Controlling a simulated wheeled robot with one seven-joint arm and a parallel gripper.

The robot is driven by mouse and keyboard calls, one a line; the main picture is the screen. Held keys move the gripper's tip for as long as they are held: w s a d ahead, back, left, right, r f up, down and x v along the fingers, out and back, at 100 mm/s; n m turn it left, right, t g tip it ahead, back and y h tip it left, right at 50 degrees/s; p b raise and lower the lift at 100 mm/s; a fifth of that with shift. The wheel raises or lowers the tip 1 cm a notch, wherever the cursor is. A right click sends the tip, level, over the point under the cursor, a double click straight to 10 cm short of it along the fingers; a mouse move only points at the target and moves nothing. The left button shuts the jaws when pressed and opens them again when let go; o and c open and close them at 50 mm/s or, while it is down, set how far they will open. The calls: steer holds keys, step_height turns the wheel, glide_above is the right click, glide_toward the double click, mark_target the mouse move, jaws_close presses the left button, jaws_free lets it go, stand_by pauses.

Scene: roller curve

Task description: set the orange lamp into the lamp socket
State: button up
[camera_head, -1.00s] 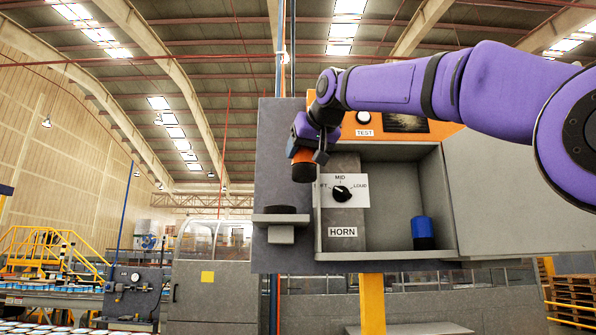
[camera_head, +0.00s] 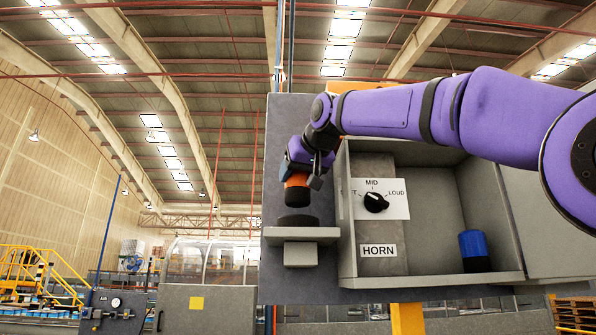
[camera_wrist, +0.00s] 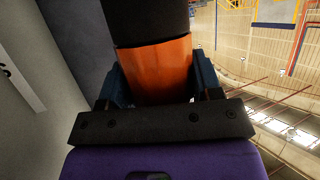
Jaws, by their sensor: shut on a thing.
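My gripper (camera_head: 303,168) is shut on the orange lamp (camera_head: 297,181), with its dark end pointing down. The lamp socket (camera_head: 298,222) is a dark round piece on a small grey shelf at the left of the panel. The lamp hangs just above the socket, with what looks like a small gap between them. In the wrist view the orange lamp (camera_wrist: 158,72) sits between both fingers of my gripper (camera_wrist: 157,82), and its black end reaches beyond them. The socket cannot be made out in the wrist view.
Right of the socket shelf (camera_head: 318,235) is an open grey box with a black knob (camera_head: 375,202), a HORN label (camera_head: 379,250) and a blue cylinder (camera_head: 474,251). The box's left wall stands close beside my gripper. Open space lies left of the panel.

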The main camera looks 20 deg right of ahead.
mark_target(303, 186)
steer(key=shift+f, duration=2.3)
steer(key=o, duration=1.1)
steer(key=shift+c, duration=0.2)
steer(key=shift+s, duration=0.1)
steer(key=a+v, duration=0.1)
steer(key=v, duration=0.9)
steer(key=shift+s+d, duration=0.3)
steer(key=shift+d, duration=0.2)
steer(key=shift+r, duration=0.1)
